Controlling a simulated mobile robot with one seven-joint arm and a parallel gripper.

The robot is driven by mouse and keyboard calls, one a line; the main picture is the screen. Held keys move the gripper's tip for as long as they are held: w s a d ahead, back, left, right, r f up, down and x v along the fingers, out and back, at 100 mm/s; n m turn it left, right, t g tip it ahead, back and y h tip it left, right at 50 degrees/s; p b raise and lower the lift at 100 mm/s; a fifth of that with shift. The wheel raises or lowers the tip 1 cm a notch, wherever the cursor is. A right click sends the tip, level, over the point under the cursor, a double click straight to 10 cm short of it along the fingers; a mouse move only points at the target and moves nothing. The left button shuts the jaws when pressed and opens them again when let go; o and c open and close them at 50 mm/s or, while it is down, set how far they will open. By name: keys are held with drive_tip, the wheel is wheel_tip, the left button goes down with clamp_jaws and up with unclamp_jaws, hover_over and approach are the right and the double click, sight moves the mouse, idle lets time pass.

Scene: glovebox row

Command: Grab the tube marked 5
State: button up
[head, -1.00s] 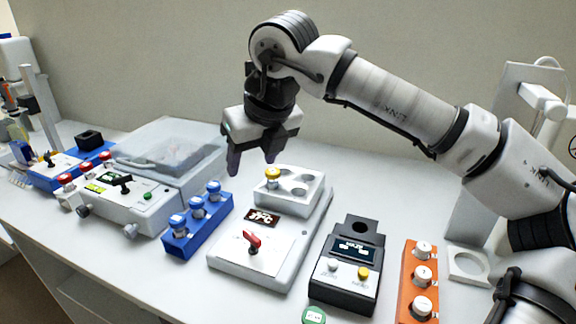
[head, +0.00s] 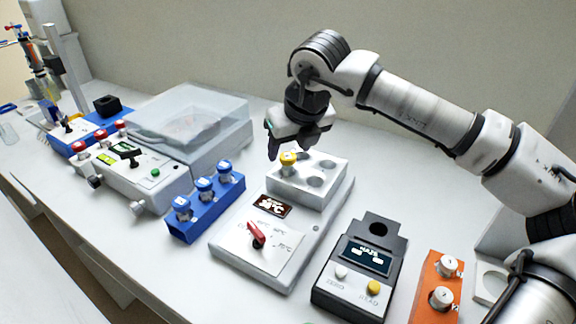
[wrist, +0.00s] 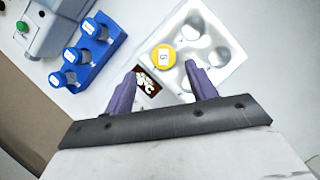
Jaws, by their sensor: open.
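A yellow-capped tube (head: 288,158) stands in a hole of the white block on the grey heater unit (head: 316,230). In the wrist view its cap (wrist: 163,57) carries a small mark that looks like a 5. My gripper (head: 288,147) is open and empty, just above and behind the cap in the head view. In the wrist view the two purple fingers (wrist: 162,72) are spread, with the cap seen between and just beyond their tips.
A blue rack (head: 206,208) with blue-capped tubes stands left of the heater. A black meter (head: 360,268) and an orange rack (head: 436,288) with white-capped tubes stand right. A clear-lidded machine (head: 190,122) is behind left. The block's other holes look empty.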

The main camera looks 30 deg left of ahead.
sight(288, 156)
drive_tip(key=p+x, duration=0.1)
drive_tip(key=x, duration=0.1)
drive_tip(key=p+x, duration=0.1)
drive_tip(key=x, duration=0.1)
drive_tip(key=shift+w+a+f, duration=0.25)
drive_tip(key=shift+w, duration=0.25)
drive_tip(key=shift+w+a+f, duration=0.1)
drive_tip(key=shift+f, duration=0.3)
drive_tip(key=shift+c, duration=0.3)
drive_tip(key=c, duration=1.1)
drive_tip(key=shift+r, duration=0.1)
